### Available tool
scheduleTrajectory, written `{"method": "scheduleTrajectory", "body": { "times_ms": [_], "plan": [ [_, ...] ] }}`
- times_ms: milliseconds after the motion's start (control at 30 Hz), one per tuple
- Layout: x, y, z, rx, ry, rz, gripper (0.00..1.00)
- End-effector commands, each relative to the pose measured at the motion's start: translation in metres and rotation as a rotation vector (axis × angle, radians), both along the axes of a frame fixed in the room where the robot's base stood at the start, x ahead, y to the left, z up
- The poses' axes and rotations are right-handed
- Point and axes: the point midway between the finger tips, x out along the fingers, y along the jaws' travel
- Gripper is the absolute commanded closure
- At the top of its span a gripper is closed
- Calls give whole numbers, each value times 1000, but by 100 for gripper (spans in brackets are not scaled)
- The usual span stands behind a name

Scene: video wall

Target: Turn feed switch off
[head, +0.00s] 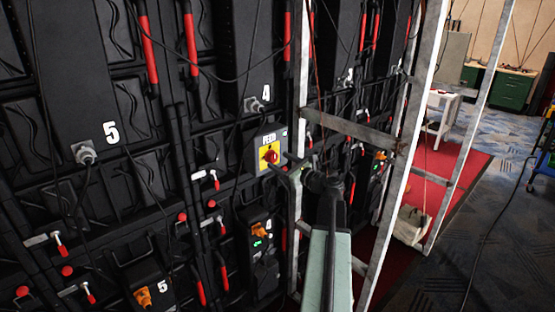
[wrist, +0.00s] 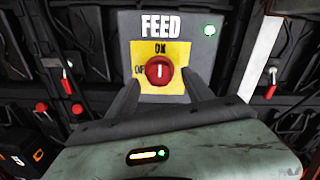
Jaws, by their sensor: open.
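The feed switch is a red rotary knob (wrist: 159,70) on a yellow plate (wrist: 177,52), set in a grey box (wrist: 190,24) labelled FEED. Its white mark stands upright, toward the ON label, with the OFF label at its left. In the head view the knob (head: 271,156) sits on the black video wall. My gripper (wrist: 160,88) is open, its two fingers at the left and right below the knob. In the head view my gripper (head: 283,163) reaches close to the box from the right. I cannot tell whether the fingers touch the knob.
A metal frame (head: 388,150) stands just right of my arm. Black panels with cables and red-handled latches (head: 214,178) surround the box. An orange-knobbed unit (head: 258,230) sits below it. Open carpeted floor (head: 440,250) lies at the right.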

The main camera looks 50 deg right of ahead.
Motion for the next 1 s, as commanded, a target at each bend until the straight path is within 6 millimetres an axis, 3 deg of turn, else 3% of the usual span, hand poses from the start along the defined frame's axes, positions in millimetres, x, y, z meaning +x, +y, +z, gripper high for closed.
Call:
{"method": "scheduleTrajectory", "body": {
  "times_ms": [33, 200, 467, 500, 700, 767, 1000],
  "plan": [
    [11, -1, 0, 0, 0, 3, 40],
    [29, -2, 0, -1, 1, 2, 40],
    [31, -2, 0, -2, 1, 1, 40],
    [31, -2, 0, -2, 1, 1, 43],
    [31, -2, 0, -2, 1, 1, 99],
    [31, -14, 0, -2, 1, -3, 100],
    [30, -4, 0, -31, 2, -4, 100]
  ]
}}
